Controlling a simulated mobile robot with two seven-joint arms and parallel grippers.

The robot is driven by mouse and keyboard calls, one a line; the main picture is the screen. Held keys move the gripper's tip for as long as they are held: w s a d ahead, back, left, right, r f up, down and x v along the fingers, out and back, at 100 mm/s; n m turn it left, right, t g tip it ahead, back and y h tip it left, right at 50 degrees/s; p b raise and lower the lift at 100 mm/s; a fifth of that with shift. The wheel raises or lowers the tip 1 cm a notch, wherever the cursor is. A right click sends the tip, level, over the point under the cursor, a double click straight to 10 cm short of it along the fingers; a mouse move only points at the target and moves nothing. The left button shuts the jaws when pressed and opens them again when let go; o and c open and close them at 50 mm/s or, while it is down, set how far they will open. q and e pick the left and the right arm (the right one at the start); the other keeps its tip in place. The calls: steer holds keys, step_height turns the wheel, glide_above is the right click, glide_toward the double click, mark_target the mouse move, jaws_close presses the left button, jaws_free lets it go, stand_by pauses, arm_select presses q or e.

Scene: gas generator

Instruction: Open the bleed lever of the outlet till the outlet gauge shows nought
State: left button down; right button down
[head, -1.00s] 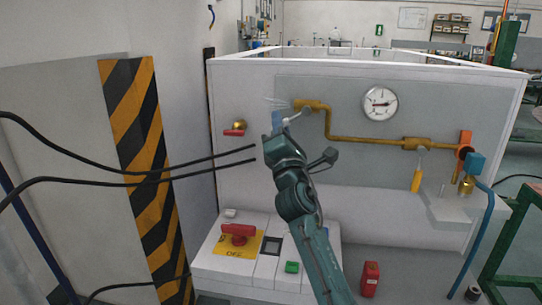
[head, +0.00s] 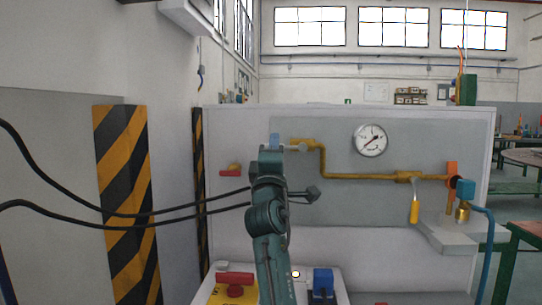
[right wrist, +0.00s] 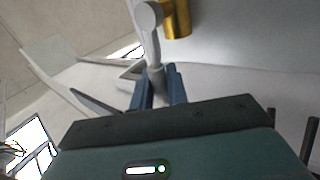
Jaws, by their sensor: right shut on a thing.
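My right gripper (head: 279,144) is shut on a grey lever (head: 297,148) at the left end of the brass pipe (head: 345,176). In the right wrist view the lever (right wrist: 154,52) runs down from a round hub beside a brass fitting (right wrist: 178,18), and its end sits between my blue fingertips (right wrist: 157,92). The round white gauge (head: 370,140) is on the panel, right of the gripper. Its needle appears to point to the lower left; the numbers are too small to read. My left gripper is not seen.
A red tap (head: 229,171) is left of my arm. A red handle (head: 235,279) and an unclear blue block (head: 323,280) are low in front.

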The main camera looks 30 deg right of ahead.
steer(key=shift+r, duration=0.1)
steer(key=c, duration=1.4)
jaws_free()
steer(key=v, duration=1.3)
steer(key=shift+s, duration=0.1)
